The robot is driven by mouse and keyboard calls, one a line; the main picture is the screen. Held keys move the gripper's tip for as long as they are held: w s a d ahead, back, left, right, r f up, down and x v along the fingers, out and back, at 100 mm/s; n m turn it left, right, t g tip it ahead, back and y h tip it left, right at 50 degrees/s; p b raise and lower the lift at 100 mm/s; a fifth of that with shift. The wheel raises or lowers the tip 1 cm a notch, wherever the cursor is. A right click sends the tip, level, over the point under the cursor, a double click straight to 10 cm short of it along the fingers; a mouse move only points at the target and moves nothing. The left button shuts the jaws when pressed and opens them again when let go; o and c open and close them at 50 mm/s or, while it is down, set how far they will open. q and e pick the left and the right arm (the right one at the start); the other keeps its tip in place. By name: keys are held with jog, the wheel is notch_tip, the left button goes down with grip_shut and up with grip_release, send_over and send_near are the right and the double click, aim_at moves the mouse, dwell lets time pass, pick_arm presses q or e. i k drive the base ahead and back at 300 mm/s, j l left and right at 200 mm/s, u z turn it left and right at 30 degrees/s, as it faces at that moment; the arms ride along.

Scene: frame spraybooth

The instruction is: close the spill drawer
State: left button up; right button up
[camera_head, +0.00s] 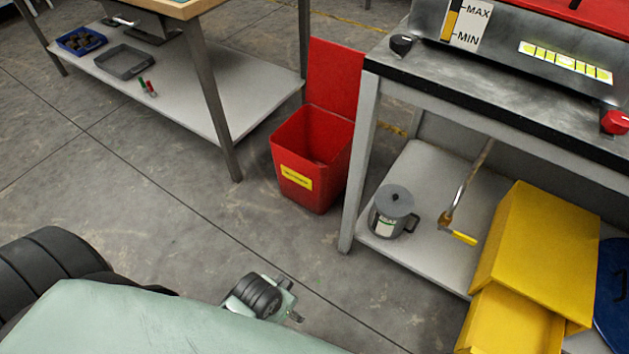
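A yellow cabinet (540,244) stands at the lower right, by the lower shelf of the grey bench. Its yellow drawer (512,324) sticks out from the cabinet's lower front toward the bottom edge of the picture. The drawer looks pulled out, and its near end is cut off by the picture edge. No gripper is seen touching the drawer or the cabinet.
A grey can (393,211) and a pipe with a yellow-handled valve (459,237) are on or above the lower shelf (419,165). An open red bin (312,158) stands left of the bench. A blue round thing (612,292) is right of the cabinet. Open floor (200,215) lies left.

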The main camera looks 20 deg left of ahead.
aim_at(499, 320)
jog(key=z, duration=1.6)
